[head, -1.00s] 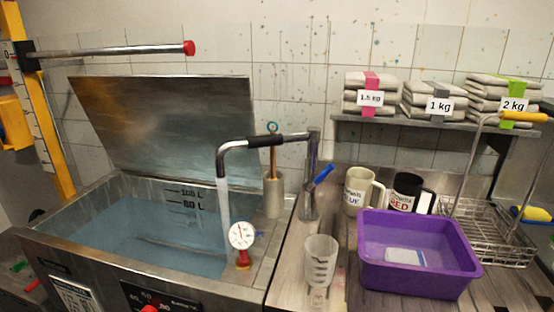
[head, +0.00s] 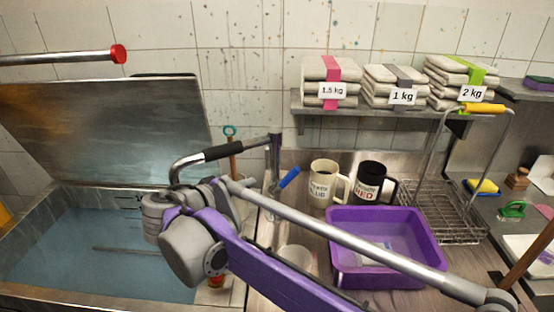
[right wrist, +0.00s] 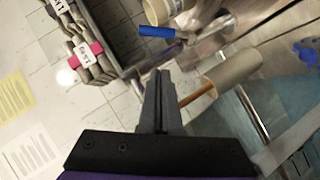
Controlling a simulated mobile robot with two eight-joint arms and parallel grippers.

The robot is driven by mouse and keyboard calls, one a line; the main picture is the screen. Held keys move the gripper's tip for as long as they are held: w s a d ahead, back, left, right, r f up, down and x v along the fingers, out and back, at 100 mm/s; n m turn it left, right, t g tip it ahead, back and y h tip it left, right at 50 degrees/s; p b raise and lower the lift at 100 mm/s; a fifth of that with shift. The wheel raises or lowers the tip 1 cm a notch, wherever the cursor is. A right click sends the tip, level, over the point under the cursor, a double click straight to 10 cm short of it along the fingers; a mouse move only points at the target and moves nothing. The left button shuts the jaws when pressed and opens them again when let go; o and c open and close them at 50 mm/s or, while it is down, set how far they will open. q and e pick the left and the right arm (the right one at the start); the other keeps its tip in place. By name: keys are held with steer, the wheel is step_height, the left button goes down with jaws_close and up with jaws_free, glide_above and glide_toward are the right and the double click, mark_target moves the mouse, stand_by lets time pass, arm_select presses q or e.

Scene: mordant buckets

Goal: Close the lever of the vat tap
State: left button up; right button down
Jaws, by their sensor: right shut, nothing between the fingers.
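The vat tap (head: 275,165) stands on the ledge at the vat's right side. Its spout with a black sleeve (head: 224,151) reaches left over the water. Its blue lever (head: 289,178) slants up to the right from the post; it also shows in the right wrist view (right wrist: 157,31). My right arm crosses the head view and hides the spout's outlet, so I cannot see whether water runs. My right gripper (right wrist: 160,74) is shut and empty. Its fingertips point toward the lever and appear apart from it. My left gripper is not in view.
The vat (head: 30,270) with its raised lid (head: 110,125) lies left. A grey cylinder with a wooden handle (right wrist: 232,70) stands near the tap. Right of the lever are a cream mug (head: 322,181), a black mug (head: 369,183) and a purple tub (head: 440,245). A shelf (head: 300,104) hangs above.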

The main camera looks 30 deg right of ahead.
steer(key=w, duration=0.1)
glide_toward(286, 181)
steer(key=w+d, duration=0.4)
steer(key=w, duration=0.1)
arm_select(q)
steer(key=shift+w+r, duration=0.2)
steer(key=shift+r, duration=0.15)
arm_select(e)
steer(key=shift+s+d+f, duration=0.1)
steer(key=shift+d+f, duration=0.05)
steer(key=shift+d, duration=0.25)
steer(key=shift+s+d+f, duration=0.1)
steer(key=shift+d+f, duration=0.1)
steer(key=shift+d, duration=0.25)
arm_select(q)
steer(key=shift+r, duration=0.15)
arm_select(e)
steer(key=shift+d, duration=0.1)
